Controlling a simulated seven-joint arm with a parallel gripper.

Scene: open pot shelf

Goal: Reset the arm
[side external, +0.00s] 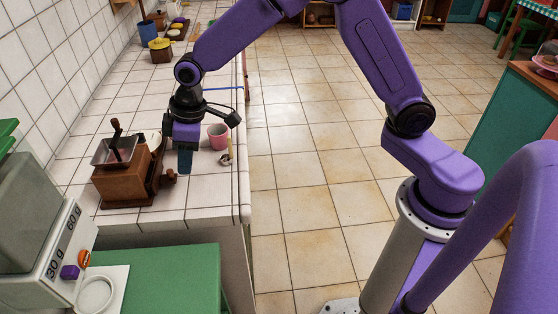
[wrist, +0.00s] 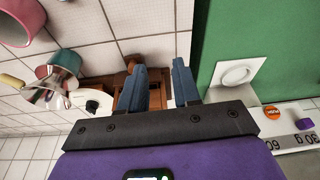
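My gripper (side external: 185,165) hangs over the white tiled counter (side external: 215,195), fingers pointing down, just right of a wooden grinder (side external: 120,183). In the wrist view my gripper (wrist: 160,72) has its two blue fingers apart. Nothing is held between them; part of the brown grinder (wrist: 155,97) shows behind. In the side view the fingers overlap, and I cannot tell how high the tips are above the counter.
A pink cup (side external: 218,138) stands close right of my gripper. In the wrist view a shiny metal vessel (wrist: 55,84) lies near the cup. A scale (side external: 58,250) stands front left by a green surface (side external: 165,280). Pots, including a yellow one (side external: 160,52), stand farther back.

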